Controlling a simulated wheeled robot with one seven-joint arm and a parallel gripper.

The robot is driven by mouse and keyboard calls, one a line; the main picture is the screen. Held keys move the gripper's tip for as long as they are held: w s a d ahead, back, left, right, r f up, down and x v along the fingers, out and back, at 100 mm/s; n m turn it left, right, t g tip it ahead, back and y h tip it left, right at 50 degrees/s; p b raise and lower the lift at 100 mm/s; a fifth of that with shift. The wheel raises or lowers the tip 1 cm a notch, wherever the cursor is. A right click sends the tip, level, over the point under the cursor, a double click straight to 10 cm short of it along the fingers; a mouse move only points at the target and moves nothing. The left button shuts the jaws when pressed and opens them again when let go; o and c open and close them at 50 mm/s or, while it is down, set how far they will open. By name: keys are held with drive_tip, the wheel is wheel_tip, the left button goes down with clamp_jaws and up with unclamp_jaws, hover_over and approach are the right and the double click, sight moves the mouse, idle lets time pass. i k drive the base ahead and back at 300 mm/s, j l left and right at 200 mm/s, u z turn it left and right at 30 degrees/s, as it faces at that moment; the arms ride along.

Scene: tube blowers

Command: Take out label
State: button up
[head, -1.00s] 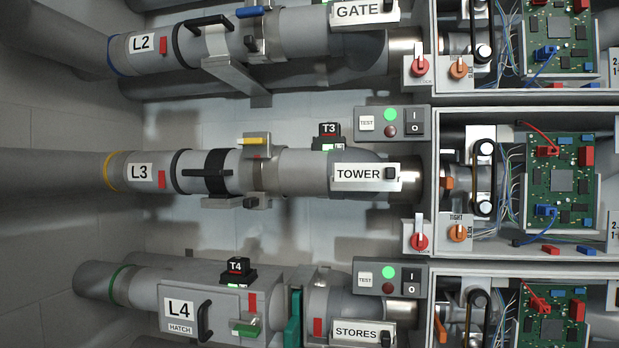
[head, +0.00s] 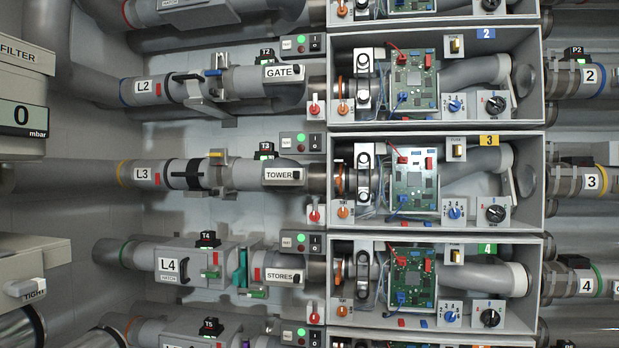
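Three destination labels sit in holders on the pipes in the head view. The GATE label (head: 283,72) is on the L2 line, the TOWER label (head: 279,174) on the L3 line and the STORES label (head: 282,276) on the L4 line. Each is a white plate with black letters and a small black part at its right end. Which label the task means cannot be told. My gripper is not in view.
Open grey boxes with green circuit boards (head: 414,187) and dials fill the middle right. A FILTER unit (head: 22,115) and a TIGHT-marked housing (head: 33,280) stand close at the left edge. Pipes numbered 2, 3 and 4 leave at the right.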

sight(270, 173)
drive_tip(key=u, duration=0.9)
drive_tip(key=l+u, duration=0.1)
drive_tip(key=l, duration=0.1)
